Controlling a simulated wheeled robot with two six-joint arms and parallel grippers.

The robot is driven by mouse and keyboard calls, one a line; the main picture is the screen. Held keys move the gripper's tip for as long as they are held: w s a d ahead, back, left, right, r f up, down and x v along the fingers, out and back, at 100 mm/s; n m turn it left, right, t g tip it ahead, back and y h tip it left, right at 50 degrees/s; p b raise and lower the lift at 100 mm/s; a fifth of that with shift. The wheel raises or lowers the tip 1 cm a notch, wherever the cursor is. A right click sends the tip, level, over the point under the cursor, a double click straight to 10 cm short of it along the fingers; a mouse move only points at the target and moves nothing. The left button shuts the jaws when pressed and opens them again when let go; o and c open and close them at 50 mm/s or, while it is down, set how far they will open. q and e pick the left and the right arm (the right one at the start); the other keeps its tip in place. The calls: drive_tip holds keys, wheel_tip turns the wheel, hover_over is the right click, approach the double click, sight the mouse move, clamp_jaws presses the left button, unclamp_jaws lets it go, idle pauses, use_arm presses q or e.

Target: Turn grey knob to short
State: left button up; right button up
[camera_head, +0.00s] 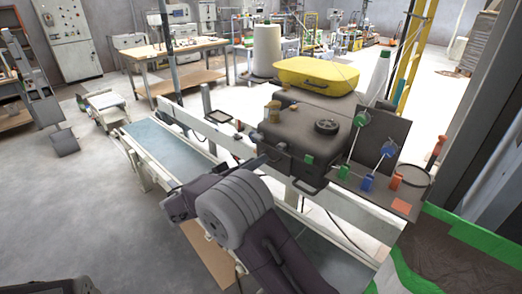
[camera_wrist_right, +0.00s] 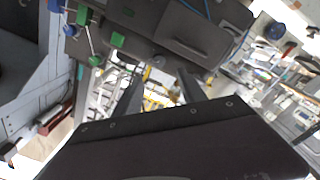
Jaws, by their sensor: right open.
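The dark grey bagger head (camera_head: 300,137) stands over the conveyor in the head view. A small grey knob (camera_wrist_right: 158,61) shows on its face in the wrist view, just beyond the fingertips and roughly between them. I cannot tell its setting, and no label can be read. In the head view a small grey knob (camera_head: 257,137) shows on the machine's left side; I cannot tell if it is the same one. My right gripper (camera_head: 258,160) is close to the machine's near lower side. Its fingers (camera_wrist_right: 165,76) are apart and empty.
Green and blue knobs on rods (camera_head: 362,118) stand on the machine's right side. The blue conveyor belt (camera_head: 165,150) runs left. Green-edged surface (camera_head: 480,238) lies at right.

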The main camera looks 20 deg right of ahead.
sight(279, 148)
drive_tip(key=p+x, duration=0.2)
drive_tip(key=x, duration=0.6)
drive_tip(key=shift+w+d+f, duration=0.1)
drive_tip(key=shift+w+d, duration=0.05)
drive_tip(key=shift+d, duration=0.35)
clamp_jaws()
